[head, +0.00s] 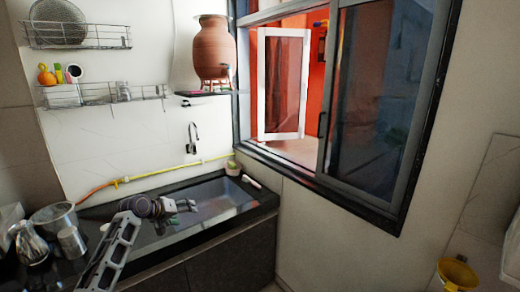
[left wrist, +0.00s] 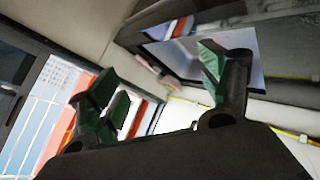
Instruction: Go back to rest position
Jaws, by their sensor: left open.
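The clay waterpot (head: 213,52) stands upright on a small dark shelf (head: 203,93) on the wall beside the window. My left gripper (head: 190,206) is over the near left part of the sink, well below and apart from the pot. In the left wrist view its two fingers with green pads (left wrist: 155,80) are spread apart with nothing held between them. The pot does not show in the left wrist view. My right gripper is in neither view.
The sink (head: 215,195) is set in a dark counter. Metal vessels (head: 55,218) stand at the counter's left. Wire racks (head: 105,95) hang on the wall. A tap (head: 192,140) is above the sink. A yellow bucket (head: 457,273) is at the lower right.

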